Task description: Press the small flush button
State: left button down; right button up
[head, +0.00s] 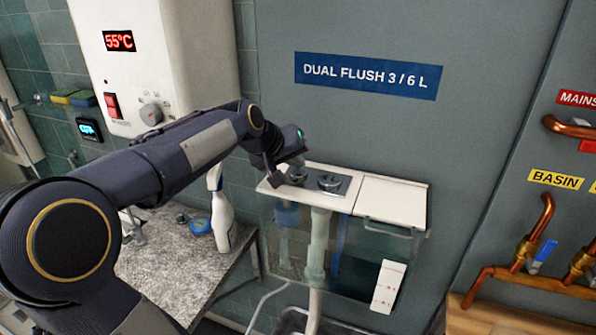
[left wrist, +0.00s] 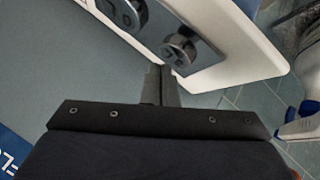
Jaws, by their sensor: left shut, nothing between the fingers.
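The white cistern lid (head: 390,200) carries a dark plate (head: 345,178) with two round metal flush buttons. One button (head: 329,182) is in plain view in the head view; the left one (head: 297,177) is partly hidden by my gripper. In the left wrist view the nearer button (left wrist: 180,50) stands just beyond my fingertips, and the other button (left wrist: 128,12) is cut by the top edge. Their markings are too unclear to read. My left gripper (head: 292,172) is shut and empty, over the left button's side of the plate; it also shows in the left wrist view (left wrist: 162,80). I cannot tell whether it touches.
A blue "DUAL FLUSH 3 / 6 L" sign (head: 368,75) is on the grey panel behind. A spray bottle (head: 221,215) stands on the grey counter (head: 165,255) left of the cistern. A white water heater (head: 150,60) hangs above; copper pipes (head: 535,280) are at right.

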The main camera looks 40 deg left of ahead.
aim_at(296, 174)
pick_arm(q)
jog(key=shift+f, duration=0.1)
dwell(0.4)
jog(key=shift+f+b, duration=0.35)
jog(key=shift+b, duration=0.05)
jog(key=shift+f, duration=0.15)
dwell(0.4)
jog(key=shift+r+p, duration=0.35)
jog(key=shift+r, duration=0.2)
notch_tip(296, 174, up, 6)
jog(key=p, duration=0.5)
jog(key=shift+r, duration=0.1)
